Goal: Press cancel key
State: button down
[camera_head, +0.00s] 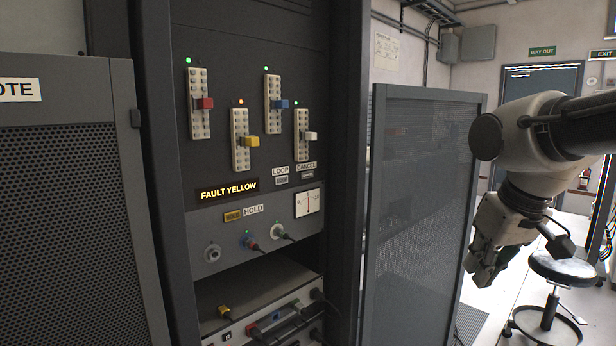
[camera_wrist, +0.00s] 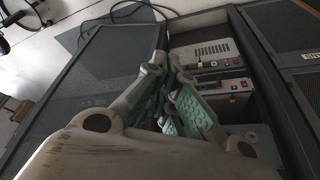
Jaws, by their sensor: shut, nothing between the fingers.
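The cancel key (camera_head: 308,175) is a small grey key under the "CANCEL" label (camera_head: 306,165) on the dark rack panel in the head view. The similar loop key (camera_head: 281,180) sits just left of it under the "LOOP" label. My gripper (camera_head: 482,272) hangs at the right of the head view, pointing down, well to the right of the key and apart from the panel. In the wrist view my gripper (camera_wrist: 168,75) has its green-padded fingers together and empty. I cannot make out the cancel key in the wrist view.
An open mesh door (camera_head: 418,210) stands between my gripper and the panel in the head view. A lit sign (camera_head: 229,190) reads "FAULT YELLOW". Several sliders with coloured knobs sit above the keys. A stool (camera_head: 558,268) stands at the right.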

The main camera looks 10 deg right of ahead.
aim_at(308, 175)
jog(key=j+z, duration=0.35)
jog(key=j, duration=0.45)
jog(key=k+j+z, duration=0.15)
jog(key=j+z, duration=0.15)
jog(key=j, duration=0.5)
